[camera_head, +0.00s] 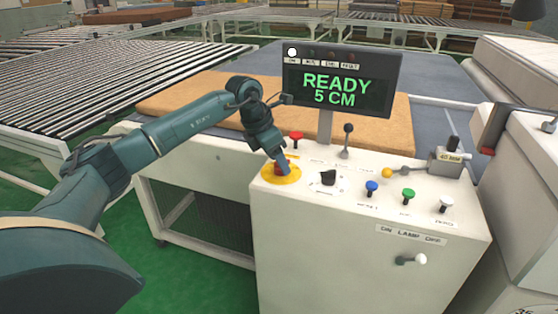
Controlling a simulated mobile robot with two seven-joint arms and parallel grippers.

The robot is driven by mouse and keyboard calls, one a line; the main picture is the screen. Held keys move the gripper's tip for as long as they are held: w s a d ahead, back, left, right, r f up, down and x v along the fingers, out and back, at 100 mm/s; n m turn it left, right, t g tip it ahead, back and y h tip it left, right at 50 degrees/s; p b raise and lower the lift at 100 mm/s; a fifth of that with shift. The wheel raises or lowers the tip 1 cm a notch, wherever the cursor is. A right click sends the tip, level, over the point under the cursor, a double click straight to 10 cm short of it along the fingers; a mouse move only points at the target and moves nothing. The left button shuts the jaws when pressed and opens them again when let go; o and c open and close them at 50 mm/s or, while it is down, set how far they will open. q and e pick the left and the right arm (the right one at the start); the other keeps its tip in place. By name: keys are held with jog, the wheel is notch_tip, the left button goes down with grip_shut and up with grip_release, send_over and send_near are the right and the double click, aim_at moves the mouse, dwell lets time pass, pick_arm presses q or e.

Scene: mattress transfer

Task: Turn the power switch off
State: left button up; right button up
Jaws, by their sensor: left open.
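My left arm reaches in from the left, and its left gripper (280,165) points down at the red button on a yellow disc (283,177) on the white control console (275,245). The gripper hides part of the button, and I cannot tell whether they touch. Right of it is a black rotary knob (328,177). No readable label names the power switch. The display (336,90) reads "READY 5 CM", with one white lamp lit. My right gripper is out of view.
The console top also holds a red knob (296,138), a black-topped lever (347,140), a yellow-ended lever (387,172) and blue (371,187), green (408,194) and white (446,204) knobs. An orange-tan mattress (190,95) lies behind. White machinery stands at right.

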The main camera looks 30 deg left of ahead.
pick_arm(q)
jog(key=shift+w+d+f, duration=0.1)
jog(key=shift+w+f, duration=0.1)
jog(key=shift+f, duration=0.4)
jog(key=shift+c, duration=0.5)
jog(key=c, duration=0.8)
jog(key=shift+c, duration=0.2)
